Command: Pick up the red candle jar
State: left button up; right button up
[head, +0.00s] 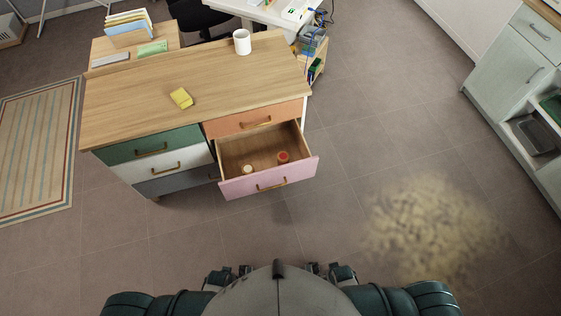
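The red candle jar (283,157) stands in the pulled-out pink-fronted drawer (233,188), right of the drawer's middle. It is small, with a red top. A second small jar (248,169) with a pale top stands to its left, near the drawer front, apart from it. Teal parts of my own arms show at the bottom edge, well short of the desk. I make out no gripper fingers in this view. Nothing is seen touching the jar.
The wooden desk (143,104) bears a yellow sponge-like block (181,98) and a white mug (242,42). Its other drawers look shut. A pale yellow blotchy patch (430,230) covers the floor at right. Grey cabinets (505,70) stand far right. The floor before the drawer is clear.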

aim_at(283, 157)
jog(key=i+l, duration=0.3)
jog(key=l, duration=0.2)
jog(key=i+l, duration=0.35)
jog(key=l+u, duration=0.05)
jog(key=l, duration=0.05)
